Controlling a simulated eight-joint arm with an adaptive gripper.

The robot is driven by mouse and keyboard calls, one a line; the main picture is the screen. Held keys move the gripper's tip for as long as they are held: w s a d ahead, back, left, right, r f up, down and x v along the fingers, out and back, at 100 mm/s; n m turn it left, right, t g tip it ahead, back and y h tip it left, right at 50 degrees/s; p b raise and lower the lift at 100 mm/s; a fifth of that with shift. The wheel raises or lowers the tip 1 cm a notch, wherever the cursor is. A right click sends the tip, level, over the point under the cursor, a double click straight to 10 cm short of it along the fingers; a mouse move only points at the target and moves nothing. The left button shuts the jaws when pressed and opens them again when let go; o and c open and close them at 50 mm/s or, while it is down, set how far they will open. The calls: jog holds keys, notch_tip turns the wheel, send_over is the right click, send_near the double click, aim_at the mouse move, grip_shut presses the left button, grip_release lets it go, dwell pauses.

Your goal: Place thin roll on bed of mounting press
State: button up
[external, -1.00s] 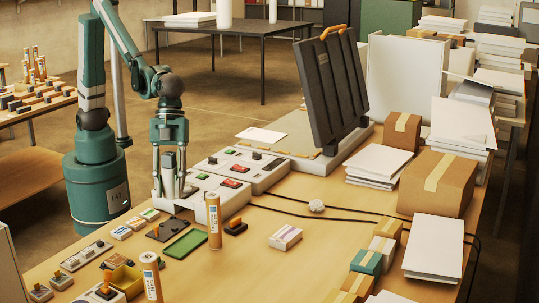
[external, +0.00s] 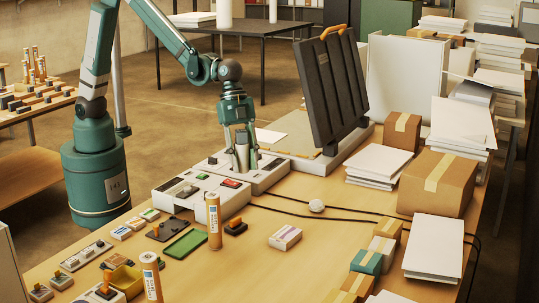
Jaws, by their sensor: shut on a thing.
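The mounting press stands at the back of the workbench with its dark lid (external: 333,90) raised and an orange handle on top. Its flat grey bed (external: 292,128) lies open to the left of the lid. My gripper (external: 240,155) points down, shut on a slim pale grey upright thing (external: 241,150) that looks like the thin roll. The fingers partly hide it. The gripper is left of the bed, over or just in front of the control box in this view; its height above it is hard to tell.
The white control box (external: 200,190) with switches lies below left. Two brown labelled rolls (external: 213,225) (external: 151,278) stand upright in front.

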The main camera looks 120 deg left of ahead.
jog(key=s+a+f+n+t+y+p, duration=0.1)
jog(key=s+a+n+p, duration=0.15)
jog(key=a, duration=1.55)
jog(key=s+a+n+y+p, duration=0.1)
jog(key=a+n+p, duration=0.25)
jog(key=a, duration=1.45)
jog(key=s+a+f+n+b, duration=0.1)
jog(key=s+a+b, duration=0.2)
jog(key=s+a, duration=0.6)
jog(key=s+a+f+n+y+b, duration=0.1)
jog(key=s+a+b, duration=0.2)
jog(key=a, duration=2.3)
jog(key=s+a+f+n+b, duration=0.1)
jog(key=s+a+b, duration=0.1)
jog(key=s+a, duration=1.2)
jog(key=shift+s+a+n+y+b, duration=0.3)
jog(key=shift+s+a+y+b, duration=0.1)
jog(key=shift+a, duration=1.7)
jog(key=shift+f, duration=3.15)
jog(key=shift+f, duration=0.1)
